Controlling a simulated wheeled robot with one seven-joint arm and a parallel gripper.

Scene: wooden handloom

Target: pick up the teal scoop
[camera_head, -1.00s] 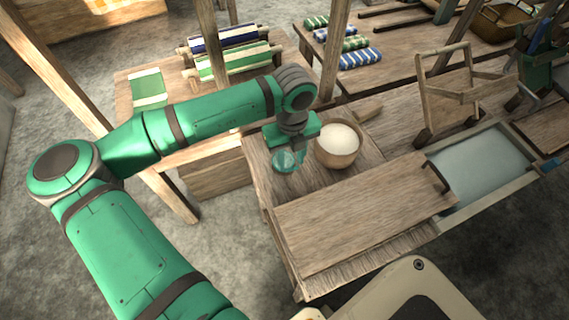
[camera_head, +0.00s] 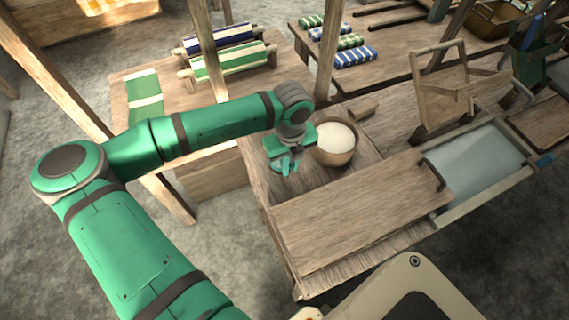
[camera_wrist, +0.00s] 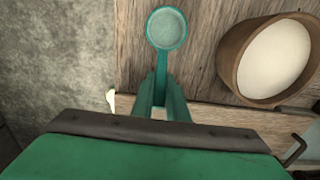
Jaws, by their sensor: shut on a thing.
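The teal scoop (camera_wrist: 167,29) shows in the wrist view, its round, paler bowl facing the camera and its handle running down between my fingers. My gripper (camera_wrist: 162,92) is shut on the handle. In the head view my gripper (camera_head: 286,166) points down over the bare left part of the wooden bench, just left of the bowl of white stuff. There the scoop is small and merges with the teal fingers. I cannot tell whether it touches the bench.
A wooden bowl (camera_head: 335,152) of white material stands close to the right of my gripper; it also shows in the wrist view (camera_wrist: 232,62). A raised wooden lid (camera_head: 350,225) is in front, with a water-filled trough (camera_head: 480,165) at right. Wooden posts (camera_head: 325,65) rise behind.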

